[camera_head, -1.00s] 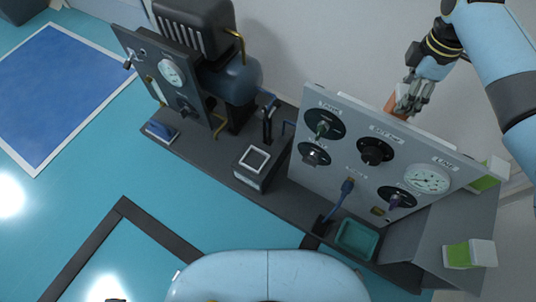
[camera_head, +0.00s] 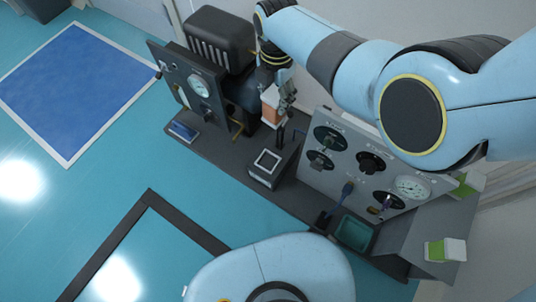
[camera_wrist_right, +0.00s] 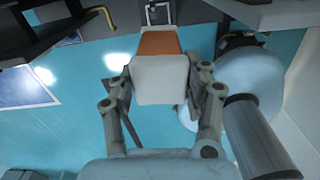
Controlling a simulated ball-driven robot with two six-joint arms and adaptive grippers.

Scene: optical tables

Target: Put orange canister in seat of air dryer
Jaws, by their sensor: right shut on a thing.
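The orange canister (camera_head: 270,104), orange with white ends, is held by my right gripper (camera_head: 280,98) above the bench, between the compressor and the large gauge panel. In the right wrist view the canister (camera_wrist_right: 160,45) sits between the two fingers of the gripper (camera_wrist_right: 160,82), its white end towards the camera. A dark block with a pale square rim (camera_head: 268,161), which looks like the air dryer seat, stands on the bench in front of the canister. The canister is apart from it. It also shows at the top of the wrist view (camera_wrist_right: 160,14). My left gripper is not in view.
A compressor (camera_head: 222,40) with a small gauge panel (camera_head: 183,84) stands left of the canister. A large panel with knobs (camera_head: 345,170) stands to the right. Green-and-white canisters (camera_head: 445,250) and a teal tray (camera_head: 355,232) are at the bench's right end.

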